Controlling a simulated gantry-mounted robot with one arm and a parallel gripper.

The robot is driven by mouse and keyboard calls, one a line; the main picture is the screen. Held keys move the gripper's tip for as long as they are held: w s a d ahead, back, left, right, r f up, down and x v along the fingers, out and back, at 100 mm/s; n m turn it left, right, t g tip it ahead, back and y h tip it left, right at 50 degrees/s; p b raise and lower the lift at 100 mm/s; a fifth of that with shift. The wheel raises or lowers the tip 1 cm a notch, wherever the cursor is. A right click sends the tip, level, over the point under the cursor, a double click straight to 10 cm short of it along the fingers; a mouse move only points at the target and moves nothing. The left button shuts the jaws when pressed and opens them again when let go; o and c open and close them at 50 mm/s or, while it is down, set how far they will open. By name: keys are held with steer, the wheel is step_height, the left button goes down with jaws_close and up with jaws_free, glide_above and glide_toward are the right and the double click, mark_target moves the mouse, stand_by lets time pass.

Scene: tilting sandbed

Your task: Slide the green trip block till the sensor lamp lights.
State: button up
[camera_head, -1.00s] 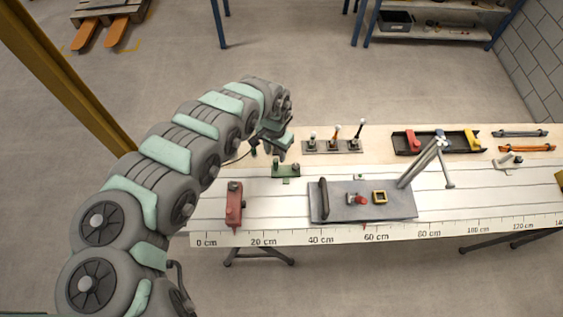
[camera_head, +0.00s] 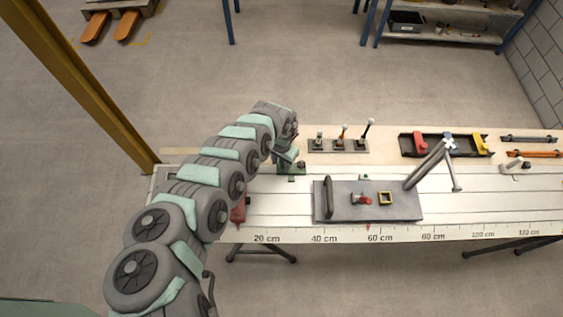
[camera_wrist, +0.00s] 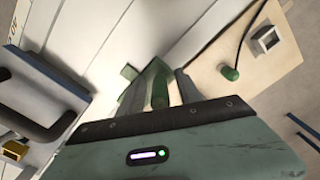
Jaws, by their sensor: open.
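A green block (camera_head: 292,169) sits on the pale slatted bench behind the grey plate, partly hidden by my gripper (camera_head: 287,156) in the head view. In the wrist view the green block (camera_wrist: 130,72) lies at my gripper (camera_wrist: 160,84), with an upright green post (camera_wrist: 159,94) between the two open fingers. I cannot tell whether a finger touches the post. To the right of it, a dull green stub (camera_wrist: 230,73) and a small pale square housing (camera_wrist: 266,39) with a dark cable stand on a wooden board. I cannot tell whether either is the lamp; neither shows a clear glow.
The grey plate (camera_head: 400,210) with an upright handle (camera_head: 328,197) stands to the right. A lever panel (camera_head: 338,146) is behind it. A red clamp-like fixture (camera_head: 239,212) is partly hidden by my arm. A black tray (camera_head: 433,152) lies at the back right.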

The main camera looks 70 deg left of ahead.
jaws_close()
stand_by(0.4)
stand_by(1.0)
